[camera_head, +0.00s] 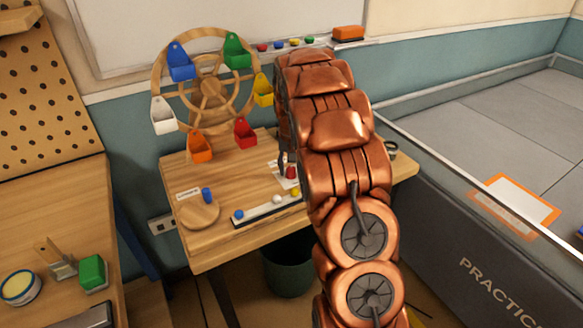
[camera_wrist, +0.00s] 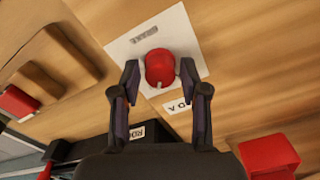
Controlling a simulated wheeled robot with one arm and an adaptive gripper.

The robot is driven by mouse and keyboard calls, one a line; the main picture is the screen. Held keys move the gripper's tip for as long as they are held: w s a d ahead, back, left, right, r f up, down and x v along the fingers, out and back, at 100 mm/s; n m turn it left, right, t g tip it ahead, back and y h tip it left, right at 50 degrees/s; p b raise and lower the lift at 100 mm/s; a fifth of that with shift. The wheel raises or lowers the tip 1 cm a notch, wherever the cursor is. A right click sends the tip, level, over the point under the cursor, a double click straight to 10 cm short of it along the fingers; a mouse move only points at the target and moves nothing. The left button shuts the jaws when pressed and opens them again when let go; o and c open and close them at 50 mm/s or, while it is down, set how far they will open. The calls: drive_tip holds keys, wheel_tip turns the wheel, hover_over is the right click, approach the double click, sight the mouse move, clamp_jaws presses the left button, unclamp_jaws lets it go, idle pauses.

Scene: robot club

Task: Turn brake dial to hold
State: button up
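The brake dial is a rounded red knob (camera_wrist: 162,68) on a white plate (camera_wrist: 190,24) in the wrist view. A small pale mark shows at the knob's lower edge. A label with dark letters (camera_wrist: 144,35) sits on the plate above the knob; I cannot read it surely. My gripper (camera_wrist: 159,74) is open, with one dark finger on each side of the knob. I cannot tell whether either finger touches it. In the head view the red knob (camera_head: 291,172) shows small beside my arm, which hides part of the plate and most of my gripper.
A wooden wheel (camera_head: 208,88) with several coloured buckets stands on the wooden table (camera_head: 245,165), left of my arm. A dark tray (camera_head: 265,209) with small balls and a round wooden disc (camera_head: 199,211) with a blue peg lie nearby. A grey-walled arena (camera_head: 470,245) is at the right.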

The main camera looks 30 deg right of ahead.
sight(291, 169)
drive_tip(key=shift+o, duration=0.9)
wheel_tip(291, 169, up, 12)
idle(0.5)
